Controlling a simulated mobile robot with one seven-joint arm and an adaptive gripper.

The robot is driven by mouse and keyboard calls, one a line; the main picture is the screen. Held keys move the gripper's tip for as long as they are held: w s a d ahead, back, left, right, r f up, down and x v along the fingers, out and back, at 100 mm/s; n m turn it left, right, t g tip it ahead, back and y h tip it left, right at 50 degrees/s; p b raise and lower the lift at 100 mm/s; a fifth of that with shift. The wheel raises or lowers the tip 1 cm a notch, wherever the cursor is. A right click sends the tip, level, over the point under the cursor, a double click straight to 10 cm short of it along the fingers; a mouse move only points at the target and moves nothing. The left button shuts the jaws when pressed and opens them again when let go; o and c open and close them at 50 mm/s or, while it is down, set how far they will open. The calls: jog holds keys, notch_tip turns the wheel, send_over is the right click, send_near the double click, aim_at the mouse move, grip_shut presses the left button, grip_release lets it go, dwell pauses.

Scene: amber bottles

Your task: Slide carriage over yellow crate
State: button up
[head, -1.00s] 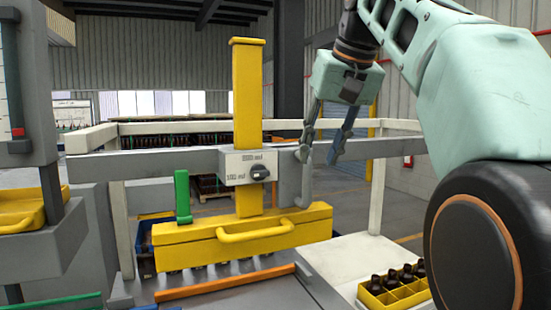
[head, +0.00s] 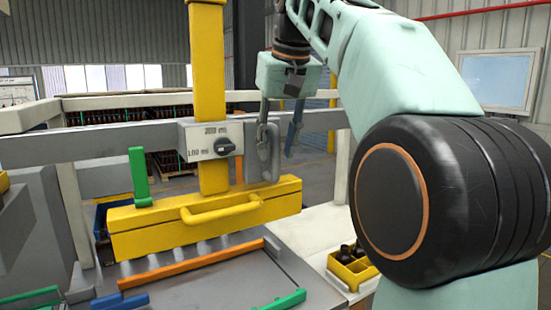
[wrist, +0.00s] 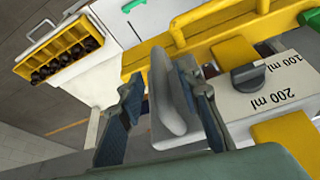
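The carriage is a yellow dispenser (head: 205,225) with a front handle, a tall yellow column and a grey box (head: 210,139) marked 100 ml and 200 ml with a dark knob. It hangs on a grey rail. A grey upright handle (head: 270,165) sits at the box's right side. My gripper (head: 277,152) is at this handle, fingers apart. In the wrist view the grey handle (wrist: 165,95) stands between the fingers, close to the right one, with a gap to the left one. The yellow crate (head: 350,267) holds dark-topped bottles, right of the dispenser; the wrist view shows it too (wrist: 58,62).
The grey rail (head: 75,143) runs across the station. Below the dispenser lies a grey worktop with an orange bar (head: 190,264) and a green bar (head: 280,301). A green upright (head: 139,177) stands at the dispenser's left. The crate rests on a white surface (head: 310,232).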

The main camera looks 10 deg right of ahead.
jog(key=shift+x, duration=0.8)
jog(key=shift+c, duration=0.7)
grip_shut()
